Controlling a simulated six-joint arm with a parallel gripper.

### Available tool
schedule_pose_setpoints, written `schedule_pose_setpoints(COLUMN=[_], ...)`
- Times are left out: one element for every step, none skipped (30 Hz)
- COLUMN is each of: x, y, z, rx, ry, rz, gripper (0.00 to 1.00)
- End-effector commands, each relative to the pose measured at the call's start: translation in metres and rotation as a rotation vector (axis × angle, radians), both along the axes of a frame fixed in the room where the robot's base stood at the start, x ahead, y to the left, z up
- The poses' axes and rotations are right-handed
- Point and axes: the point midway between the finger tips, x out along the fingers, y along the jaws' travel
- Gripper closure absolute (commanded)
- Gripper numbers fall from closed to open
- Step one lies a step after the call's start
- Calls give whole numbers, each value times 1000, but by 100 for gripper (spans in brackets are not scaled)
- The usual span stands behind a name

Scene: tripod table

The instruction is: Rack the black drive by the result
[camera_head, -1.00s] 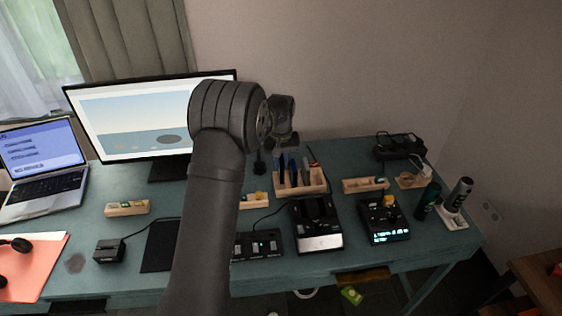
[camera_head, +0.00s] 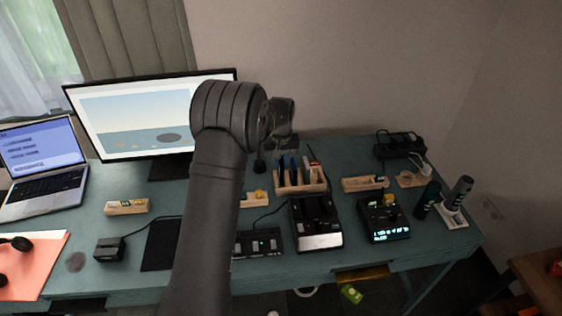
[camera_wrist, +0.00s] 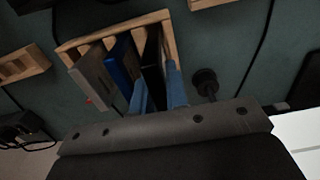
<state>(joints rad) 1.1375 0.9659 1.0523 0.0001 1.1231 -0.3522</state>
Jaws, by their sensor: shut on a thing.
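The black drive (camera_wrist: 152,65) stands in the end slot of the wooden rack (camera_wrist: 167,22) in the wrist view. My gripper (camera_wrist: 157,94) is shut on it, one blue finger on each side. A blue drive (camera_wrist: 122,66) and a grey drive (camera_wrist: 93,76) stand in the slots beside it. In the head view the rack (camera_head: 318,185) is at the back of the desk, right of the monitor. My fingertips are hard to make out there. A device with a lit display (camera_head: 390,236) stands at the right; its text is too small to read.
A black dock (camera_head: 320,241) stands in front of the rack, with a button panel (camera_head: 258,244) to its left. Small wooden trays (camera_head: 127,207) (camera_head: 364,184) stand on both sides. The monitor (camera_head: 130,115) is close behind my arm. A power strip (camera_head: 400,146) is at the back right.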

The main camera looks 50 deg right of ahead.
Motion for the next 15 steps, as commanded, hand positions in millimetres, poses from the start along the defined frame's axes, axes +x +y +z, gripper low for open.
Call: schedule_pose_setpoints(x=[0, 0, 0, 0, 0, 0, 0, 0, 0, 0, 0, 0, 0, 0, 0], y=[0, 0, 0, 0, 0, 0, 0, 0, 0, 0, 0, 0, 0, 0, 0], z=[-1, -2, -3, -4, -5, -6, -6, -7, -8, -9, -10, -11, -11, -12, -13], rx=[0, 0, 1, 1, 1, 1, 1, 1, 1, 1, 1, 1, 0, 0, 0], ry=[0, 0, 1, 1, 1, 1, 1, 1, 1, 1, 1, 1, 0, 0, 0], rz=[0, 0, 0, 0, 0, 0, 0, 0, 0, 0, 0, 0, 0, 0, 0], gripper=[100, 100, 100, 100, 100, 100, 100, 100, 100, 100, 100, 100, 100, 100, 100])
